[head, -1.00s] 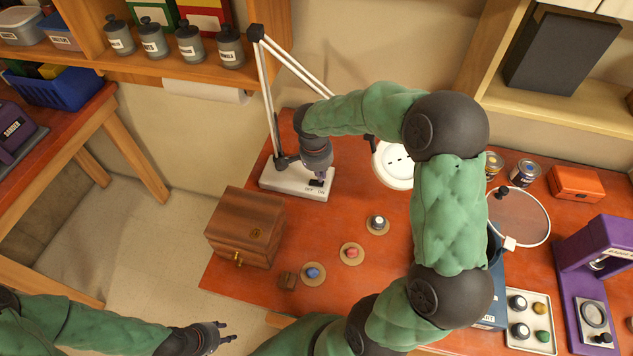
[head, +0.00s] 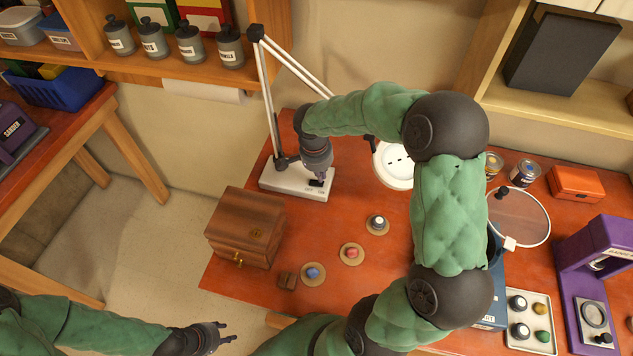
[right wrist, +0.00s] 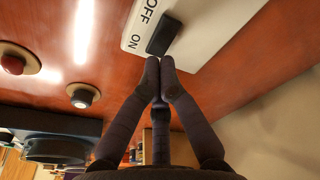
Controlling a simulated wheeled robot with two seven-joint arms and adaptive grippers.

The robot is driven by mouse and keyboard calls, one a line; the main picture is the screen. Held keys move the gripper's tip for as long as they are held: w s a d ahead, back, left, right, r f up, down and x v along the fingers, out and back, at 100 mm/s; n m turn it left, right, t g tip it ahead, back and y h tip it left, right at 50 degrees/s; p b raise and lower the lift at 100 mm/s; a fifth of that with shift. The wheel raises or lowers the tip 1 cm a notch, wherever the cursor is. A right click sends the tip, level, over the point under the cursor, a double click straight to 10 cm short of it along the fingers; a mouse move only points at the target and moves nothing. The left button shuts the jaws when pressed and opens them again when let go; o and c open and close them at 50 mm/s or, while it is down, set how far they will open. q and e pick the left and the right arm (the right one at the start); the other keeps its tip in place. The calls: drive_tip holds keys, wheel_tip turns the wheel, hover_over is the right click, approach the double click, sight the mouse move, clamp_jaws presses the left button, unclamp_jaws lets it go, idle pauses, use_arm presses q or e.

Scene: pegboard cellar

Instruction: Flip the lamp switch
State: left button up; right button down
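The desk lamp has a white base (head: 285,180), thin pale arms (head: 268,100) and a round white head (head: 392,168) above the orange-red bench. Its black rocker switch (right wrist: 164,35) sits on the base between the OFF and ON labels, and also shows in the head view (head: 315,184). My right gripper (right wrist: 160,64) is shut and empty, fingertips together just beside the switch near its ON end. I cannot tell whether they touch it. My left gripper (head: 226,332) is open and empty, low at the left, away from the lamp.
A wooden box (head: 245,228) stands in front of the lamp base. Several small knobs on round discs, such as the red one (head: 352,253), lie on the bench. A round magnifier (head: 520,216), a tray (head: 540,325) and a purple machine (head: 585,260) are at the right.

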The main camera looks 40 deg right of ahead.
drive_tip(key=shift+f+b, duration=1)
drive_tip(key=shift+f, duration=0.1)
idle(0.6)
drive_tip(key=shift+r, duration=0.2)
drive_tip(key=shift+r+p, duration=1.95)
drive_tip(key=shift+r, duration=1.45)
drive_tip(key=shift+f, duration=0.1)
